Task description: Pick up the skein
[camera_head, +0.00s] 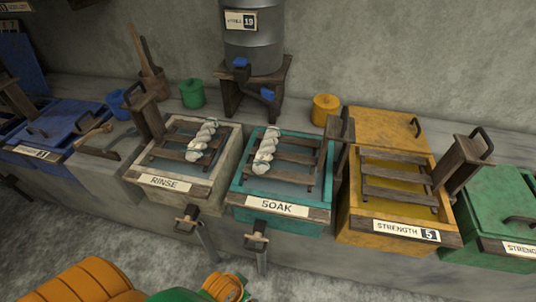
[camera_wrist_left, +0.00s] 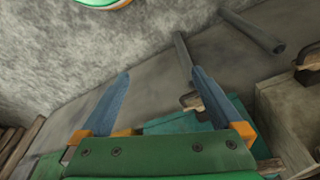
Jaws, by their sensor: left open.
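Two off-white twisted skeins show in the head view. One skein (camera_head: 201,140) lies across the wooden slats over the vat labelled RINSE (camera_head: 163,187). The other skein (camera_head: 265,150) lies across the slats over the teal vat labelled SOAK (camera_head: 280,213). My left gripper (camera_wrist_left: 161,73) is open and empty in the left wrist view, with its two blue fingers spread wide. No skein is between them or visible in that view. The left fingers do not show in the head view, so their distance from the skeins cannot be told. My right gripper is not in view.
A yellow vat labelled STRENGTH (camera_head: 400,232) and a green vat (camera_head: 498,205) stand right. A blue vat (camera_head: 70,130) stands left. A metal drum (camera_head: 253,45) sits on a wooden stand behind. Taps with pipes (camera_head: 203,238) stick out in front of the RINSE and SOAK vats.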

